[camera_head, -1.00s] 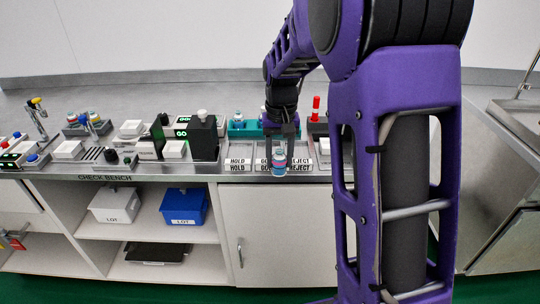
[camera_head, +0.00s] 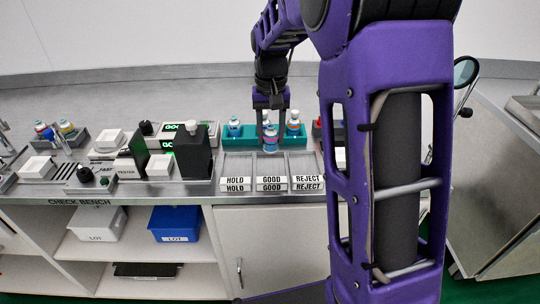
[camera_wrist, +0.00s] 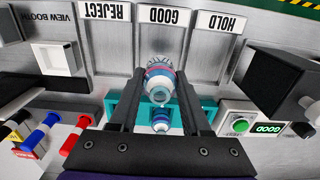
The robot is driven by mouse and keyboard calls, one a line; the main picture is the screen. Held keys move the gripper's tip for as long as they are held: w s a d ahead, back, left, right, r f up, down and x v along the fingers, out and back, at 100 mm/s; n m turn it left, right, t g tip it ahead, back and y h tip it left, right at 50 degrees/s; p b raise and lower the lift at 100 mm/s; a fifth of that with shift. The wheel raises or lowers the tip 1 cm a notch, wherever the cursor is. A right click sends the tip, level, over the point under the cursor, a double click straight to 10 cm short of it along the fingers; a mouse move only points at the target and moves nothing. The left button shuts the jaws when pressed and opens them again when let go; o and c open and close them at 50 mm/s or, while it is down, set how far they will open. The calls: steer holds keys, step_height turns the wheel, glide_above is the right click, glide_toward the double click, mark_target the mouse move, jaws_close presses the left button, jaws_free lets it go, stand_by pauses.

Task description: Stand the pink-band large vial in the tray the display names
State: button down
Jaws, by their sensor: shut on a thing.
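The pink-band vial (camera_head: 270,141) has a pink and blue band and a white cap. My gripper (camera_head: 270,132) is shut on it; in the wrist view the vial (camera_wrist: 159,78) sits between the two fingers. In the head view it hangs over the back end of the GOOD tray (camera_head: 271,168), in front of the teal rack (camera_head: 243,139). Its height above the tray is unclear. The HOLD tray (camera_head: 237,168) is to the left and the REJECT tray (camera_head: 304,166) to the right. The display reads GOOD (camera_wrist: 268,129) in green.
Other vials stand in the teal rack, including a left one (camera_head: 233,124) and a right one (camera_head: 293,123). A tall black device (camera_head: 194,150) stands left of the trays. Red and blue capped posts (camera_wrist: 76,135) show in the wrist view. The three trays look empty.

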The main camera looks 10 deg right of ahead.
mark_target(271, 152)
steer(key=shift+f+b, duration=0.5)
steer(key=shift+f, duration=2.45)
steer(key=shift+f, duration=0.15)
steer(key=shift+c, duration=1.8)
jaws_free()
step_height(271, 152, up, 12)
steer(key=shift+r+p, duration=0.2)
steer(key=shift+p, duration=0.9)
